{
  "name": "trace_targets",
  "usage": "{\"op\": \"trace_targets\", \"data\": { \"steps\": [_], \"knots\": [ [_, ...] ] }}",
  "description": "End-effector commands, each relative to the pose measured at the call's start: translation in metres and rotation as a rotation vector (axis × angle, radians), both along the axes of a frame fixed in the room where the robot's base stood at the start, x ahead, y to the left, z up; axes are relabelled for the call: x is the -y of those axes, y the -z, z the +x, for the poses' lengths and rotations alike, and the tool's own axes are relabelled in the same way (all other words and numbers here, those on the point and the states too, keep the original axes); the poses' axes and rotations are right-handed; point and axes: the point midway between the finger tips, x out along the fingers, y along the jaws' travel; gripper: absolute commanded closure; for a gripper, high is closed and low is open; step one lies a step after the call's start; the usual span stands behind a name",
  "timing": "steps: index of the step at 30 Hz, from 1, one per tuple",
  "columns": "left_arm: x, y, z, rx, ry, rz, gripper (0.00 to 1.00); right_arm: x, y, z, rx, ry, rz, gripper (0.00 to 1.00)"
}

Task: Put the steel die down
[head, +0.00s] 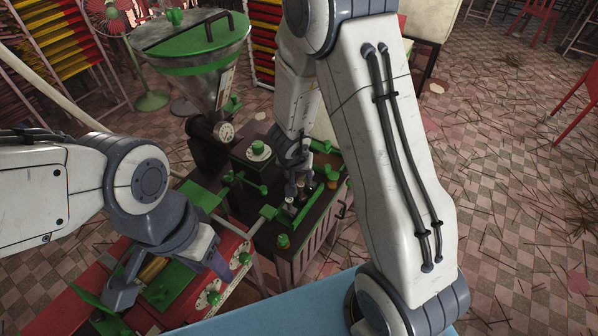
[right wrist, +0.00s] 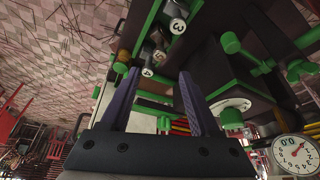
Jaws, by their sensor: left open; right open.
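Several steel dies stand in a row on the dark machine's green-edged rack, and I cannot tell which one the task means. In the right wrist view, one steel die marked 3 (right wrist: 177,25) and another marked 4 (right wrist: 147,71) show their numbered ends. My right gripper (right wrist: 160,74) is open, its fingertips just short of the die marked 4, with nothing held between them. In the head view this gripper (head: 302,186) is over the rack, partly hidden by my arm. My left gripper (head: 172,277) is open over the red machine (head: 235,250), around or above a brass cylinder (head: 152,269).
A steel hopper with a green rim (head: 195,45) stands behind the dark machine, with a dial gauge (head: 224,131) below it. Green knobs and handles stick out around both machines. A blue surface (head: 290,305) lies in front. The tiled floor on the right is strewn with sticks.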

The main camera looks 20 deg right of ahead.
Motion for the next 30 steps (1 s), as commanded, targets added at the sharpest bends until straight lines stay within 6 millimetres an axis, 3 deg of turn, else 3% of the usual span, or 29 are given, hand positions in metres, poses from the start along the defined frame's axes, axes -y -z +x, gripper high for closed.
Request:
{"op": "trace_targets", "data": {
  "steps": [5,8,9,11,12,15,18,21,25,30],
  "knots": [
    [0.000,-0.007,0.000,0.000,0.000,0.000,0.50,-0.020,-0.020,-0.001,0.020,-0.053,0.034,0.38],
    [0.000,-0.006,0.000,0.000,0.000,0.000,0.50,-0.070,-0.048,-0.003,0.058,-0.205,0.128,0.38],
    [0.000,-0.006,0.000,0.000,0.000,0.000,0.50,-0.097,-0.064,-0.012,0.064,-0.296,0.178,0.38],
    [0.000,-0.006,0.000,0.000,0.000,0.000,0.50,-0.140,-0.090,-0.036,0.054,-0.453,0.253,0.38],
    [0.000,-0.006,0.000,0.000,0.000,0.000,0.50,-0.164,-0.106,-0.060,0.028,-0.562,0.292,0.38],
    [0.000,-0.006,0.000,0.000,0.000,0.000,0.50,-0.195,-0.137,-0.131,-0.077,-0.808,0.326,0.38],
    [0.000,-0.006,0.000,0.000,0.000,0.000,0.50,-0.190,-0.155,-0.193,-0.196,-0.991,0.272,0.38],
    [0.000,-0.006,0.000,0.000,0.000,0.000,0.50,-0.168,-0.164,-0.231,-0.287,-1.094,0.179,0.38],
    [0.000,-0.006,0.000,0.000,0.000,0.000,0.50,-0.144,-0.169,-0.253,-0.347,-1.146,0.082,0.38],
    [0.000,-0.006,0.000,0.000,0.000,0.000,0.50,-0.135,-0.170,-0.257,-0.365,-1.156,0.050,0.38]
  ]
}}
